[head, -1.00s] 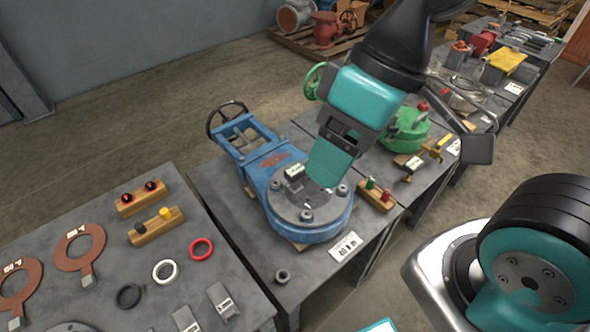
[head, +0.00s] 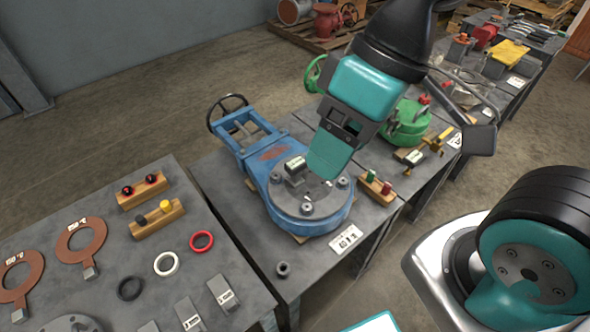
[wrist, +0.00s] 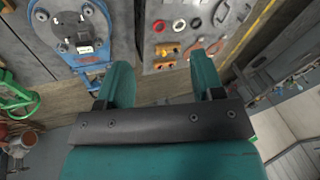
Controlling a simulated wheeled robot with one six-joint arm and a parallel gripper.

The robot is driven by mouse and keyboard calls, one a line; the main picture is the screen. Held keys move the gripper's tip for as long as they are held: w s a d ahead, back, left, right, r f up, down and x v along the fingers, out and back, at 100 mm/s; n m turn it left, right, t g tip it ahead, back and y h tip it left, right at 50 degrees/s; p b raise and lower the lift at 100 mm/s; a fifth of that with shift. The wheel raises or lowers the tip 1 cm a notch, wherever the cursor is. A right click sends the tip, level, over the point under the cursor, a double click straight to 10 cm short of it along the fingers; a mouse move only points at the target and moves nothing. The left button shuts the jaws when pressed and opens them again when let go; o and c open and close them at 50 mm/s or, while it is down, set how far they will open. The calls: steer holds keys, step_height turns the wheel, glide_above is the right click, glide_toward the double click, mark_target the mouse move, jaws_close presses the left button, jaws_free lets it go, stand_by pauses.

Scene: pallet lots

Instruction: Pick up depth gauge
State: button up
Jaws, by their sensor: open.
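A small dark block with a pale label (head: 295,166), which may be the depth gauge, sits on the round grey flange of the blue valve (head: 312,224). I cannot tell its type for certain. It also shows in the wrist view (wrist: 84,49), upper left, outside the span of the fingers. My gripper (head: 328,160) appears above and to the right of the block in the head view, its teal finger covering part of the flange. In the wrist view my gripper (wrist: 162,78) has its two fingers wide apart with nothing between them.
A wooden block with green and red plugs (head: 376,187) and a printed card (head: 346,239) lie beside the valve. A green valve (head: 407,128) stands behind right. The left table (head: 205,277) holds rings, gaskets and plug blocks. A gap separates the two tables.

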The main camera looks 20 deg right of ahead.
steer(key=shift+o, duration=0.5)
steer(key=shift+w, duration=0.1)
steer(key=n+h, duration=0.4)
steer(key=n, duration=1.1)
glide_above(296, 162)
step_height(296, 162, down, 16)
steer(key=f, duration=1)
steer(key=shift+s+d+f, duration=0.1)
steer(key=shift+s+f, duration=0.2)
steer(key=shift+f, duration=0.05)
steer(key=shift+w+f+p, duration=0.15)
steer(key=shift+f+p, duration=0.1)
steer(key=shift+f, duration=1.25)
steer(key=shift+w+f+p, duration=0.1)
steer(key=shift+f+p, duration=0.1)
steer(key=shift+f, duration=1.3)
jaws_close()
